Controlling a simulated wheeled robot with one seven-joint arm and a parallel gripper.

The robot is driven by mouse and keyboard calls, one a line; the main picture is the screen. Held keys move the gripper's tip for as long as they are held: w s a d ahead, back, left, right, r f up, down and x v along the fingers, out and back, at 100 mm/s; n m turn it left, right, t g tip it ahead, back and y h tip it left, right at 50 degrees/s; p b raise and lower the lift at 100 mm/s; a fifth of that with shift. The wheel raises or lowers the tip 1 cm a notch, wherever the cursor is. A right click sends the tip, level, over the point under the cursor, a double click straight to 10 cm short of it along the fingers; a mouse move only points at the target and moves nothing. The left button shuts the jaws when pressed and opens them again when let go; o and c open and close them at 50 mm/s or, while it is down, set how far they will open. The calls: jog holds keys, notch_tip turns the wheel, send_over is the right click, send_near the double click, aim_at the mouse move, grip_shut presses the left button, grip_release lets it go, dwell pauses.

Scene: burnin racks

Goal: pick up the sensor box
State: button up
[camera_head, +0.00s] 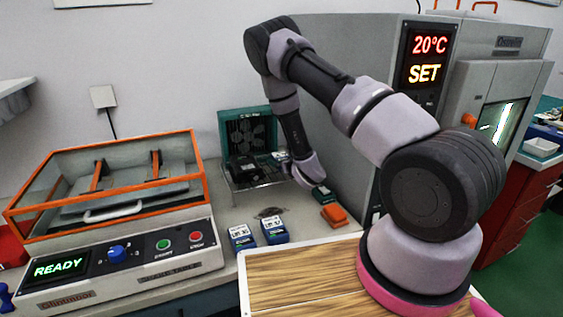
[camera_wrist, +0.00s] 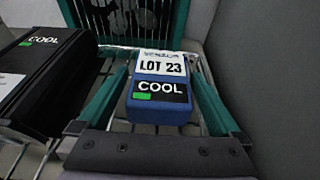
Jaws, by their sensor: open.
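The box I take for the sensor box is blue with a white LOT 23 label (camera_wrist: 160,95) and a black COOL band with a green patch. It sits on a wire shelf in the middle of the wrist view. My gripper (camera_wrist: 158,72) is open, with one teal finger on either side of the box. I cannot tell whether the fingers touch it. In the head view my arm reaches to the teal fan rack (camera_head: 247,127), where the fingers and this box cannot be made out.
A black box marked COOL (camera_wrist: 42,75) stands close to the left finger. A grey wall (camera_wrist: 270,70) rises on the right. Two blue-and-white boxes (camera_head: 242,237) (camera_head: 274,230) and an orange block (camera_head: 334,215) are on the bench. An orange-framed machine (camera_head: 110,225) stands at left.

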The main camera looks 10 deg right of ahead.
jog(key=shift+w+f, duration=0.1)
jog(key=shift+w, duration=0.25)
jog(key=c, duration=1.6)
